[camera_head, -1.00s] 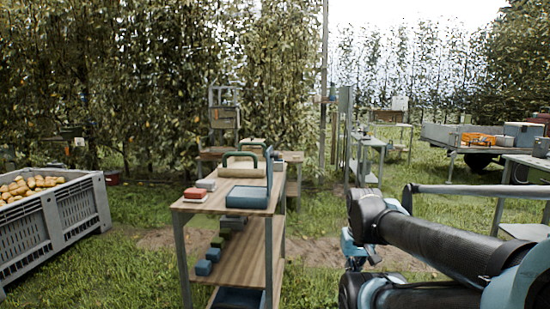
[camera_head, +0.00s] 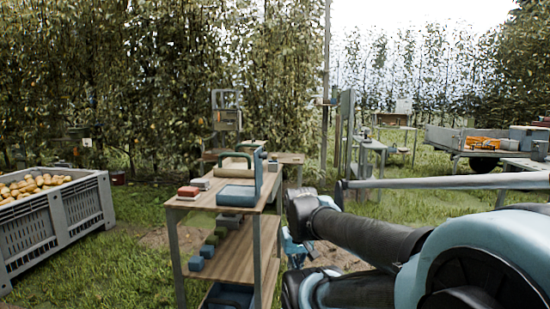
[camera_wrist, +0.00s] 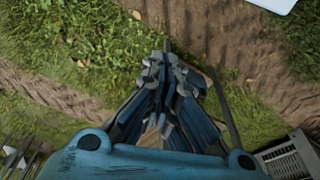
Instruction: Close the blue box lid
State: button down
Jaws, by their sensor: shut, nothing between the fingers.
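A blue box (camera_head: 237,196) sits on the top of a wooden-topped cart. A blue-grey panel (camera_head: 258,172), seemingly its lid, stands upright at the box's right side, so the box looks open. My gripper (camera_wrist: 170,68) is shut and empty in the wrist view, over grass and dirt. In the head view my gripper (camera_head: 294,248) shows only partly, low and right of the cart, apart from the lid; my arm hides some of it. A pale blue surface (camera_wrist: 276,4) is cut off at the wrist view's top right; I cannot tell what it is.
The cart top (camera_head: 186,202) also holds a red-and-white block (camera_head: 188,192) and a tan roll (camera_head: 207,181). Several small blocks lie on the shelf (camera_head: 235,262) below. A grey crate of pears (camera_head: 35,235) stands at left. Grass lies between crate and cart.

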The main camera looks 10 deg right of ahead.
jog(key=w+r+m+y, duration=0.2)
jog(key=w+r+m, duration=0.45)
jog(key=r, duration=0.45)
jog(key=w+r+m+y, duration=0.2)
jog(key=w+r+m, duration=0.3)
jog(key=w+r, duration=0.4)
jog(key=w+d+r+m+y, duration=0.2)
jog(key=w+d+r+m, duration=0.3)
jog(key=w+r, duration=0.3)
jog(key=w+d+r+m+y, duration=0.2)
jog(key=w+d+r+m, duration=0.35)
jog(key=w+r, duration=0.2)
jog(key=w+a+f, duration=0.3)
jog(key=a+f, duration=0.3)
jog(key=a, duration=0.4)
jog(key=shift+f, duration=0.3)
